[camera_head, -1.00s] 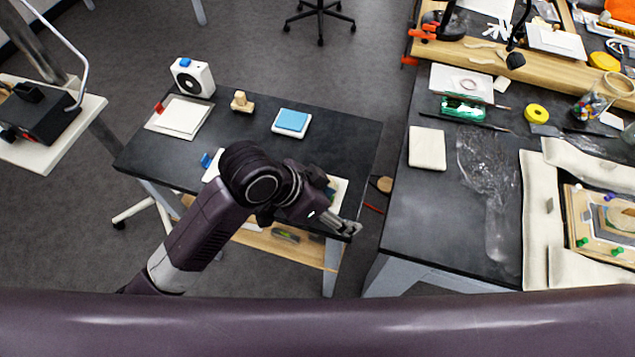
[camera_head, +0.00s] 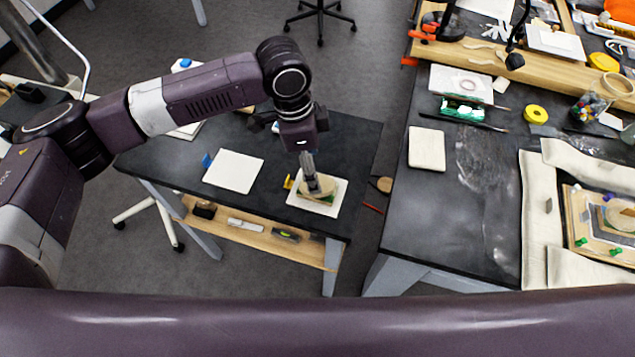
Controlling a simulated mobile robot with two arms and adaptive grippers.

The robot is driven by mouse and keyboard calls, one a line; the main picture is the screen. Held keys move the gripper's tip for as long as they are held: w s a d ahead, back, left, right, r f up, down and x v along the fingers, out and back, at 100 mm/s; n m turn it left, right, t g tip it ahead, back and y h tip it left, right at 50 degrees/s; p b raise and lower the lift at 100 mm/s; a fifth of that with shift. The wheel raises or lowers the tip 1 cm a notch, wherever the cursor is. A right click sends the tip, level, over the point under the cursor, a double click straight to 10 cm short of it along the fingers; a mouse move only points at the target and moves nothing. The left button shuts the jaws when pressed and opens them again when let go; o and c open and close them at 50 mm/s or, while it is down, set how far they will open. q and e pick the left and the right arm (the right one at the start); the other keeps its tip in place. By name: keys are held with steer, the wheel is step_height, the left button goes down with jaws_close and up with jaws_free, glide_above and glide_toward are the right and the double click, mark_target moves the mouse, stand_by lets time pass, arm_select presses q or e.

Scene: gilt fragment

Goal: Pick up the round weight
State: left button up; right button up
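My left gripper (camera_head: 314,186) points down over a white square pad (camera_head: 335,203) at the right front of the small black table. Its fingers reach a round tan piece (camera_head: 328,189) with something dark green beside it, on the pad. The fingers overlap this piece, so I cannot tell whether they touch it or how far apart they are. Which piece is the round weight is unclear: a pale round disc (camera_head: 621,217) also lies on the clamped board at the far right. My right gripper is not in view.
A small yellow piece (camera_head: 289,182) stands left of the pad. A white sheet (camera_head: 233,171) with a blue block (camera_head: 206,160) lies further left. My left arm hides the table's back.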

arm_select(q)
steer(key=f, duration=0.1)
steer(key=f+p, duration=0.1)
steer(key=f, duration=0.1)
steer(key=f+p, duration=0.1)
steer(key=f, duration=0.1)
steer(key=shift+s+d+f, duration=0.1)
steer(key=shift+d+f, duration=0.1)
steer(key=shift+d, duration=0.2)
steer(key=shift+f, duration=0.3)
steer(key=c, duration=1.4)
steer(key=shift+c, duration=0.6)
steer(key=shift+r, duration=0.15)
